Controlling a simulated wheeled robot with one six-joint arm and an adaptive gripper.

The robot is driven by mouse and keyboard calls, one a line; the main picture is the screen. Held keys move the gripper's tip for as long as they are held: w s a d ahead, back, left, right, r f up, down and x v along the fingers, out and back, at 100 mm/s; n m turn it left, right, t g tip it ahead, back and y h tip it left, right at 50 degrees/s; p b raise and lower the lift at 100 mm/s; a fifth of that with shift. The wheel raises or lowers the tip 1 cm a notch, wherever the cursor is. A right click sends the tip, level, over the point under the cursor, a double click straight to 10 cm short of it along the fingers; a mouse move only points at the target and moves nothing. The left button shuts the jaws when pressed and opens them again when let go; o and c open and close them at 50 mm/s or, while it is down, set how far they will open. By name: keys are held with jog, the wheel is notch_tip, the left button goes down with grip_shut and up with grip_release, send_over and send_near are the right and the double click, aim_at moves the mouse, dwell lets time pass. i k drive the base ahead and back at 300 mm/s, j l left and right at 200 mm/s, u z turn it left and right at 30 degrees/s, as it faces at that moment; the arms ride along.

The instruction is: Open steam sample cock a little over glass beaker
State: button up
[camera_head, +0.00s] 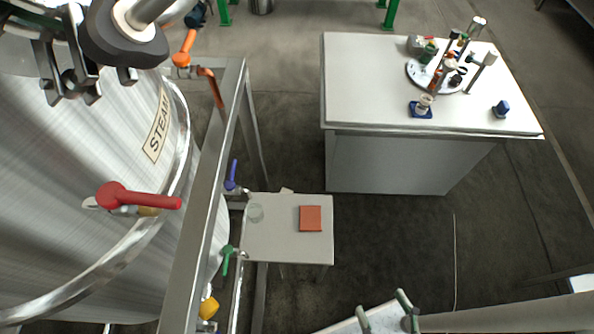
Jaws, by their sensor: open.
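The silver tank (80,235) at the left bears a STEAM label (157,126). Several cocks show beside it: a red-handled one (140,198), an orange one (185,48), a blue one (233,178) and a green one (228,258). I cannot tell which is the steam sample cock.
A terracotta square (311,218) lies on the small table. A steel rail (198,200) runs between tank and table. A yellow part (208,308) sits low by the rail. A white bench (360,80) holds a round rack (455,75). Dark floor right of the small table is clear.

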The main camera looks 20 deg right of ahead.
aim_at(232, 171)
jog(key=i+l+u, duration=0.3)
jog(key=l+u, duration=0.3)
jog(key=l, duration=0.2)
jog(key=i+l+u, duration=0.15)
jog(key=l+u, duration=0.5)
jog(key=l, duration=0.3)
jog(key=i, duration=0.05)
